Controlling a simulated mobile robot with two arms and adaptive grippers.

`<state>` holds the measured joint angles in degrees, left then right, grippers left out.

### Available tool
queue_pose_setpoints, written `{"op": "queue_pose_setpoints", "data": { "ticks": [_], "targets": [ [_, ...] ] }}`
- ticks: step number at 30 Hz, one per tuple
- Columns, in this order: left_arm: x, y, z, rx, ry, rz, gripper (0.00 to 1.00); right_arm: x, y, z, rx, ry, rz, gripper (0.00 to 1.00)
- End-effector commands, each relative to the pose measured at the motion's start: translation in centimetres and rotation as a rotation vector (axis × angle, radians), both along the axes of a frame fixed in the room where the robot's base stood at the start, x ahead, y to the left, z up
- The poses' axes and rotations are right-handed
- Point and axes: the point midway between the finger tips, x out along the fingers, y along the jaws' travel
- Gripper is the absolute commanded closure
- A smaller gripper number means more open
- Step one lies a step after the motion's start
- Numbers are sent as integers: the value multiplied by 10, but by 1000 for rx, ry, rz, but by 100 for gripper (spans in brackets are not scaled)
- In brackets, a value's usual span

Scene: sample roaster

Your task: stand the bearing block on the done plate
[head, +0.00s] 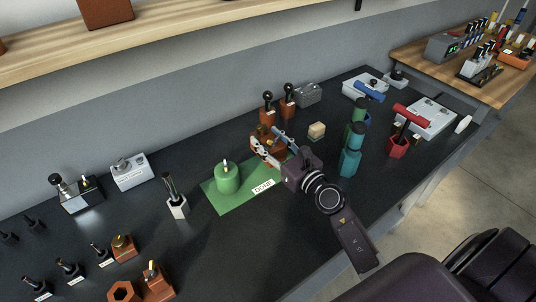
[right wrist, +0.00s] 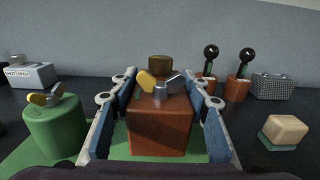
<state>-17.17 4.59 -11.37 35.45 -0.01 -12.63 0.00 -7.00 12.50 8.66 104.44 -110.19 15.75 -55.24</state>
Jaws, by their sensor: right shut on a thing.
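The bearing block, a brown-orange block (right wrist: 160,132) with a yellow and grey lever piece on top, is between the blue-padded fingers of my right gripper (right wrist: 162,98). In the head view my right gripper (head: 272,146) is shut on it at the far right end of the done plate, and its fingers hide part of the block. The done plate (head: 212,196) is a flat green sheet with a white "DONE" label. The block looks upright over the plate's green; I cannot tell whether it touches. My left gripper is not in view.
A green cylinder (head: 228,180) stands on the plate's left part. Two brown blocks with black knobs (head: 288,104) stand behind my gripper, and a cream block (head: 317,130) lies to the right. Teal cylinders (head: 350,162) stand close to my right arm.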

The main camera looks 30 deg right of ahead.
Motion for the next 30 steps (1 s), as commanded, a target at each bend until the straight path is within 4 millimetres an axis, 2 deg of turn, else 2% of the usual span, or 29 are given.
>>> {"op": "queue_pose_setpoints", "data": {
  "ticks": [3,7,22,23,27,30],
  "targets": [
    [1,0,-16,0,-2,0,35,0,0,-21,-1,0,1,99],
    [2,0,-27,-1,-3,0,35,0,0,-36,-2,-1,1,99],
    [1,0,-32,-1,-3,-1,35,0,0,-43,-1,-2,0,99],
    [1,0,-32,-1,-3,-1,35,0,1,-45,0,2,1,56],
    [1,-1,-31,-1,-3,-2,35,0,1,-44,0,2,1,41],
    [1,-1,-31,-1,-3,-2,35,0,1,-44,0,2,1,40]
  ]
}}
